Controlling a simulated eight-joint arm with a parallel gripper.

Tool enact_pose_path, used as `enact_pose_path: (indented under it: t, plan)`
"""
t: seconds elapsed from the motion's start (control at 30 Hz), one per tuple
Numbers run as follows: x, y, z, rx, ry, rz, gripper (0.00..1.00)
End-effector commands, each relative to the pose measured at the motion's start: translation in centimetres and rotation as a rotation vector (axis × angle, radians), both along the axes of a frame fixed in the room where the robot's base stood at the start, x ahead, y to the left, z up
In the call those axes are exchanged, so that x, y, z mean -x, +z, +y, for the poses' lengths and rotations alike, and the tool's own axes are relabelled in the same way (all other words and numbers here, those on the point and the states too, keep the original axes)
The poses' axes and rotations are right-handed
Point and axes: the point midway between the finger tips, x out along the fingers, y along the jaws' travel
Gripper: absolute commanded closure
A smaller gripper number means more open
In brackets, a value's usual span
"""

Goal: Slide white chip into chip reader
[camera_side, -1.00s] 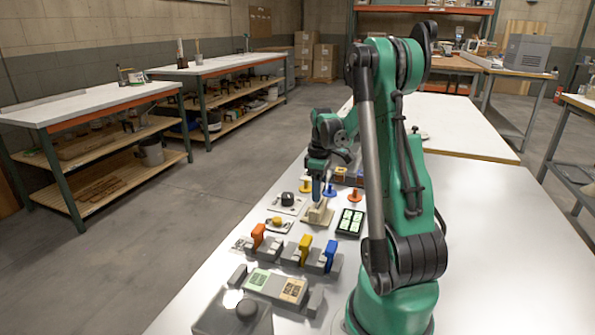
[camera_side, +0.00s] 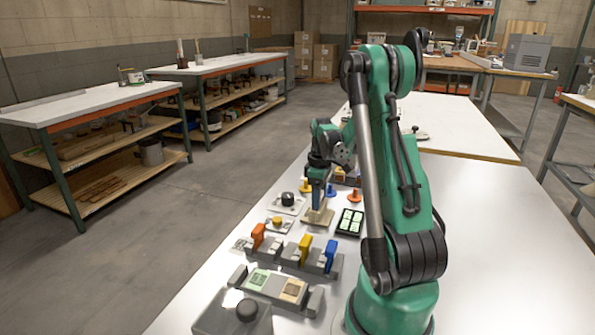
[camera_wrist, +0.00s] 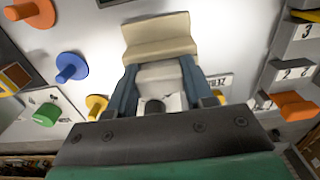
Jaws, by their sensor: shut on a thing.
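My gripper (camera_wrist: 160,85) is shut on the white chip (camera_wrist: 160,75), a pale grey-white piece between the two blue fingers in the wrist view. A beige stepped block, seemingly the chip reader (camera_wrist: 158,38), lies directly beyond the chip and appears to meet it. In the side view my gripper (camera_side: 318,203) points down at the beige reader (camera_side: 317,216) on the white table. There the fingers hide most of the chip. I cannot tell how far the chip sits inside the reader.
Orange (camera_side: 355,196), blue (camera_side: 331,190) and yellow (camera_side: 305,187) pegs stand behind the reader. Coloured levers (camera_side: 304,249) and a grey holder (camera_side: 276,286) stand nearer the camera.

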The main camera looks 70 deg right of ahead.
Motion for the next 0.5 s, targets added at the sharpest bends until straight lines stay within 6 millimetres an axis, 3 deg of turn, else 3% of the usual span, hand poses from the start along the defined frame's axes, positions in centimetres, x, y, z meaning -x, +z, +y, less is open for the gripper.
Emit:
enact_pose_path:
  t: [0.5]
  plan:
    - [0.0, 1.7, 0.0, 0.000, 0.000, 0.000, 1.00]
